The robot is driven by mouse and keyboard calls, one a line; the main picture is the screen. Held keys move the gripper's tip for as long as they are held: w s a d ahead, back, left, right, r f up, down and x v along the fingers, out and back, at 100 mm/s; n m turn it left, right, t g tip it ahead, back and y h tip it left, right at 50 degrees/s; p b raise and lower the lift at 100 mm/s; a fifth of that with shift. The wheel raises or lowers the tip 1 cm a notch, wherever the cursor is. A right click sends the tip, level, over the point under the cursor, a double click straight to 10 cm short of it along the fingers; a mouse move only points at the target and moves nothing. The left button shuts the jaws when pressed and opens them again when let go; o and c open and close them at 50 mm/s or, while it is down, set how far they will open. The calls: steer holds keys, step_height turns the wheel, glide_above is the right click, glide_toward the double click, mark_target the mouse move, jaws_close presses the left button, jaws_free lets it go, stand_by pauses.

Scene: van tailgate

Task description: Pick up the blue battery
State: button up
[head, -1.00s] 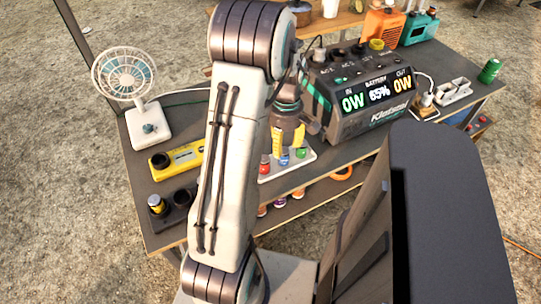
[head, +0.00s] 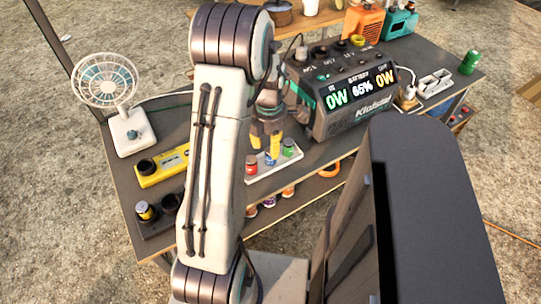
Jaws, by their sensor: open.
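The blue battery (head: 271,158) stands in a white holder (head: 262,176) on the dark workbench, between a red battery (head: 251,165) on the left and a green battery (head: 288,148) on the right. My gripper (head: 266,146), with yellow fingers, points down at the blue battery. It is open, with its fingertips just above or around the top of that battery; I cannot tell which. The fingers hide the battery's upper part. Part of the holder's left side is close to my arm.
A power station (head: 345,90) stands close to the right of my gripper. A yellow device (head: 163,167), a white fan (head: 125,128) and a dark holder with a yellow-banded battery (head: 146,212) are at the left. Several round items sit on a shelf below the bench front.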

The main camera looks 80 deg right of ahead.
mark_target(270, 149)
steer(key=shift+s+d+f, duration=0.1)
steer(key=shift+d+f, duration=0.05)
steer(key=shift+f, duration=1.25)
steer(key=shift+d+f, duration=0.1)
steer(key=shift+f, duration=1.25)
jaws_close()
